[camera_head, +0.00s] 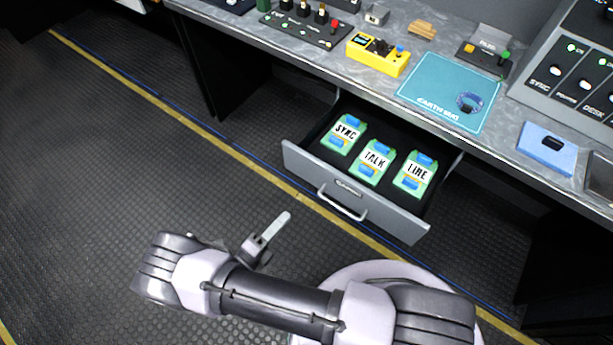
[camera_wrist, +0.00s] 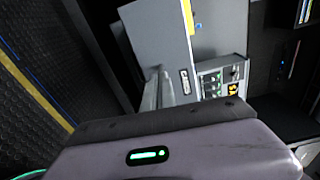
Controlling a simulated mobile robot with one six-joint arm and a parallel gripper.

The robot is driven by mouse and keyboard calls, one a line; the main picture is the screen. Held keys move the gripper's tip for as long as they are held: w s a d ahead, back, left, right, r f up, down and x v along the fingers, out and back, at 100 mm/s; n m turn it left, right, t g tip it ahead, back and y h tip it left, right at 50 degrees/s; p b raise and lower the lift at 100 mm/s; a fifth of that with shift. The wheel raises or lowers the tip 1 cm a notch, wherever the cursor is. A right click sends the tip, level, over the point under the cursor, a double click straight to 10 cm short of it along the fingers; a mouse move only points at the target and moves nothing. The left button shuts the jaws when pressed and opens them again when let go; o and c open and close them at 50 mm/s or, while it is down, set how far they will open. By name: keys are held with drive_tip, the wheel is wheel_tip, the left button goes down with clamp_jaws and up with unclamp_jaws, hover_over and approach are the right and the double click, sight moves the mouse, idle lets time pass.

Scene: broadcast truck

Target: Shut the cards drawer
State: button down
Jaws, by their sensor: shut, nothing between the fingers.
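The cards drawer (camera_head: 352,193) hangs open under the desk, pulled out toward me. Its grey front has a bar handle (camera_head: 341,206) and a small label. Inside lie three green cards, SYNC (camera_head: 345,134), TALK (camera_head: 374,162) and TIME (camera_head: 416,174). My gripper (camera_head: 287,216) is shut and empty, in front of the drawer front and left of the handle, with a gap between them. In the wrist view, a grey labelled face (camera_wrist: 160,35), seemingly the drawer front, stands beyond my fingers (camera_wrist: 157,88); the handle is hard to make out there.
The desk top (camera_head: 385,98) above holds a yellow box (camera_head: 378,55), a blue mat (camera_head: 449,91), a switch panel (camera_head: 306,27) and a large console (camera_head: 575,75). Dark supports (camera_head: 200,75) stand under the desk. The ribbed floor (camera_head: 110,170) at left is clear.

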drive_tip(key=f+n, duration=0.1)
drive_tip(key=b, duration=0.3)
approach(317, 180)
drive_tip(key=shift+t+y, duration=0.3)
drive_tip(key=shift+t, duration=0.1)
drive_tip(key=x, duration=0.7)
drive_tip(key=shift+s+d, duration=0.15)
drive_tip(key=shift+s, duration=0.05)
drive_tip(key=shift+d, duration=0.1)
